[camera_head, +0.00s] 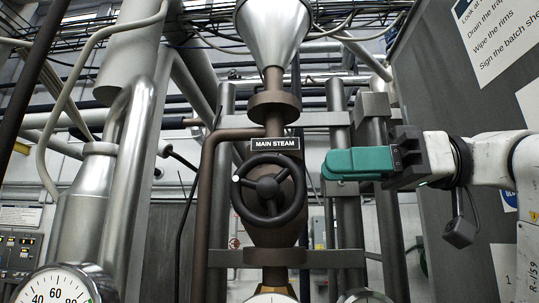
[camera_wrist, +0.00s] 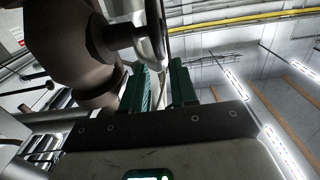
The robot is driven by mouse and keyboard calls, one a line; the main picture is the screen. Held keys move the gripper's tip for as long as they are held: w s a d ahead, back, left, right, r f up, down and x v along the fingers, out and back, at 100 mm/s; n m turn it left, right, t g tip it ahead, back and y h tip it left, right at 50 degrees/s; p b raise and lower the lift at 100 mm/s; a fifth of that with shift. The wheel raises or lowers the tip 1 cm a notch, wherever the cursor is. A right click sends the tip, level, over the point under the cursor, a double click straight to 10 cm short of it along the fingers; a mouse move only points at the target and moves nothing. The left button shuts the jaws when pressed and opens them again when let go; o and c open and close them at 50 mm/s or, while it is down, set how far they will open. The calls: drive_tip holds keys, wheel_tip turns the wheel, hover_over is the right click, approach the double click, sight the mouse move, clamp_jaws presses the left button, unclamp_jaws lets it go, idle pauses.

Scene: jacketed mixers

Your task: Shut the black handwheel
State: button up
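The black handwheel (camera_head: 269,216) has three spokes and a pale mark on the left of its rim. It sits on a brown vertical steam pipe, under a "MAIN STEAM" sign (camera_head: 275,144). My gripper (camera_head: 326,164) has teal fingers and is just right of the wheel, pointing left at it, with a small gap showing. In the wrist view my gripper (camera_wrist: 161,76) is open, its two fingers apart. The handwheel (camera_wrist: 160,40) shows there nearly edge-on, its near rim in line with the finger gap. I see no grip on it.
A round gauge (camera_head: 55,287) is at the lower left, with a grey control panel (camera_head: 20,255) behind it. A metal funnel (camera_head: 272,32) tops the steam pipe. Steel pipes stand behind the wheel. A grey board with notices (camera_head: 490,45) is behind my arm.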

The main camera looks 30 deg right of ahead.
sight(237, 168)
drive_tip(key=p+x, duration=0.2)
drive_tip(key=x, duration=0.7)
drive_tip(key=shift+w+a+p, duration=0.1)
drive_tip(key=shift+p, duration=0.3)
clamp_jaws()
